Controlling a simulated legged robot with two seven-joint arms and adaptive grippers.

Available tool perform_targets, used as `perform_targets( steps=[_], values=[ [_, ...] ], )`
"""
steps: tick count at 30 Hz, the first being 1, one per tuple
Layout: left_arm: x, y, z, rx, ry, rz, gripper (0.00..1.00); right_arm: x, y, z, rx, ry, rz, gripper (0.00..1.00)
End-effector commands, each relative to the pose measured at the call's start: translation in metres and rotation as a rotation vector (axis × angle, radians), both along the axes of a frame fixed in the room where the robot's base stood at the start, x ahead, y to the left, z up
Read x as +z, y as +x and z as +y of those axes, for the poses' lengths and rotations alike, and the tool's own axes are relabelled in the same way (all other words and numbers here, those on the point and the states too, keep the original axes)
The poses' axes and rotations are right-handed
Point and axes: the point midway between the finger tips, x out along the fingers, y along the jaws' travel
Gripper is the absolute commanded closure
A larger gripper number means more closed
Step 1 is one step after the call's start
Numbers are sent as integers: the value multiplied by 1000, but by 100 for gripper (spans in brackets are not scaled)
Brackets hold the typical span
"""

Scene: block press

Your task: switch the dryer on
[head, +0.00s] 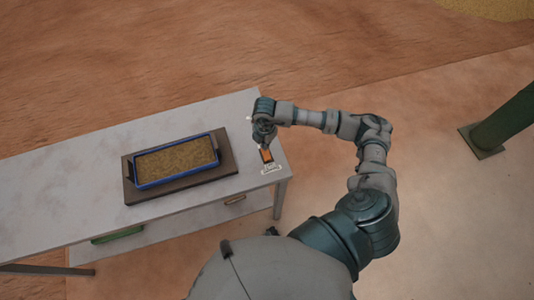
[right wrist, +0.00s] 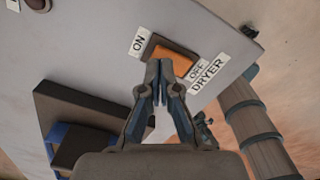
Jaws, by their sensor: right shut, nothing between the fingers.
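The dryer switch is an orange rocker in a brown frame. It sits on the grey table top between an ON label (right wrist: 138,42) and an OFF label (right wrist: 196,71), beside a DRYER label (right wrist: 208,75). The orange rocker (right wrist: 175,60) is partly hidden by my fingers. In the head view the switch (head: 266,155) is near the table's right end. My right gripper (right wrist: 160,68) is shut and empty, its tips over the rocker's near edge. I cannot tell whether they touch it. It also shows in the head view (head: 265,146). My left gripper is not in view.
A blue tray (head: 136,172) of brownish grain rests on a dark board (head: 129,189) left of the switch. Another control (right wrist: 38,4) shows at the wrist view's top left. The grey table (head: 60,170) is otherwise mostly bare. A green post (head: 505,120) stands far right.

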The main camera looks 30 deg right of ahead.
Motion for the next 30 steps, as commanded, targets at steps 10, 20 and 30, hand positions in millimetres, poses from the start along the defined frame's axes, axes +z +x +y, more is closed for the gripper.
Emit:
perform_targets(
  steps=[10,20,30],
  values=[
    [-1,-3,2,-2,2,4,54,-1,0,-1,0,1,0,100],
    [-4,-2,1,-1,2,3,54,-6,0,-1,0,1,0,100],
    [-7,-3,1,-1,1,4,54,-11,0,0,0,1,0,100]
  ],
)
